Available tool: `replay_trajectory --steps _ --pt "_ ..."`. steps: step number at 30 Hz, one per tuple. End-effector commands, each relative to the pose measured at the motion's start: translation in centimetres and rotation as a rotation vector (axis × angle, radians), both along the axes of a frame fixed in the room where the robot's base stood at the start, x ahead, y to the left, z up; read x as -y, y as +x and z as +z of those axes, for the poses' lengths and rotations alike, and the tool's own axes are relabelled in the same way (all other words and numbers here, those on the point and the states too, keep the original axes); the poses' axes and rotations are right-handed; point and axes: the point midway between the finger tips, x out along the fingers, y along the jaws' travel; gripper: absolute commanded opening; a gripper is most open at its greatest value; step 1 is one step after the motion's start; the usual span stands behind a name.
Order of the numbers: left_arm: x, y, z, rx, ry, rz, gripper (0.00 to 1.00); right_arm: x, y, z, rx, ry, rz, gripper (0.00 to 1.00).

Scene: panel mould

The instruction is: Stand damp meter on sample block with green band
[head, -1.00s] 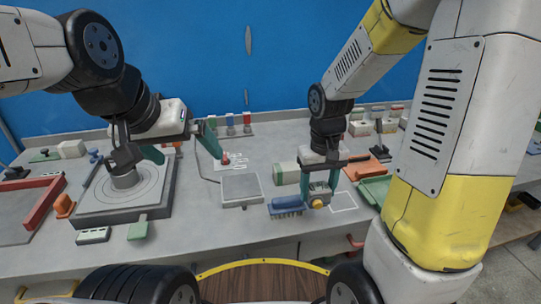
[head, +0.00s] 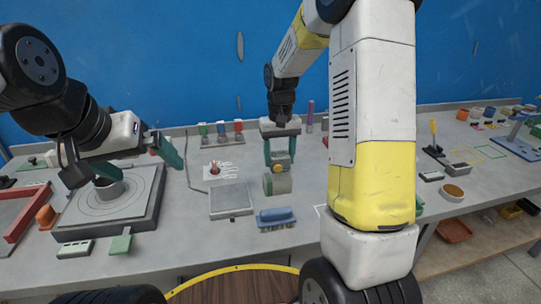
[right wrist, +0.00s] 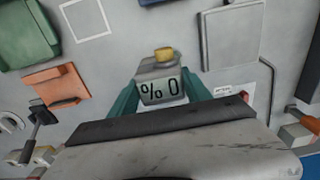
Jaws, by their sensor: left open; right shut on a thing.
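My right gripper (head: 280,155) is shut on the damp meter (head: 281,144), a small grey device with a yellow knob. In the right wrist view the meter (right wrist: 158,85) shows "% 0" on its display between the teal fingers. White blocks (right wrist: 45,155) show in the right wrist view, but no green band can be made out. My left gripper (head: 120,165) is open above the grey turntable (head: 150,183).
A flat grey plate (head: 230,200) and a blue brush (head: 276,217) lie in front. My right arm hides part of the bench; tools and dishes stand further right.

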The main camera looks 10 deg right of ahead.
Motion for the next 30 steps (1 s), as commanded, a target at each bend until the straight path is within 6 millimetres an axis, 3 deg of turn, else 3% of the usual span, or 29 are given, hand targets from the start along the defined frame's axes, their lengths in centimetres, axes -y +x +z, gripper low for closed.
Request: replay_trajectory --steps 7,14,25,26,28,30 --pt "0.0 0.0 0.0 0.0 0.0 0.0 1.0 0.6 1.8 -0.2 0.002 0.0 -0.001 0.0" --pt "0.0 0.0 0.0 0.0 0.0 0.0 1.0 0.5 1.6 -3.5 -0.001 0.0 0.0 0.0" --pt "0.0 0.0 0.0 0.0 0.0 0.0 1.0 0.5 1.6 -3.9 0.001 0.0 0.0 0.0" --pt "0.0 0.0 0.0 0.0 0.0 0.0 1.0 0.5 1.6 -4.0 0.001 0.0 0.0 0.6" --pt "0.0 0.0 0.0 0.0 0.0 0.0 1.0 0.5 1.6 -3.9 0.001 0.0 0.0 0.74" --pt "0.0 0.0 0.0 0.0 0.0 0.0 1.0 0.5 1.6 -3.9 0.001 0.0 0.0 0.78"
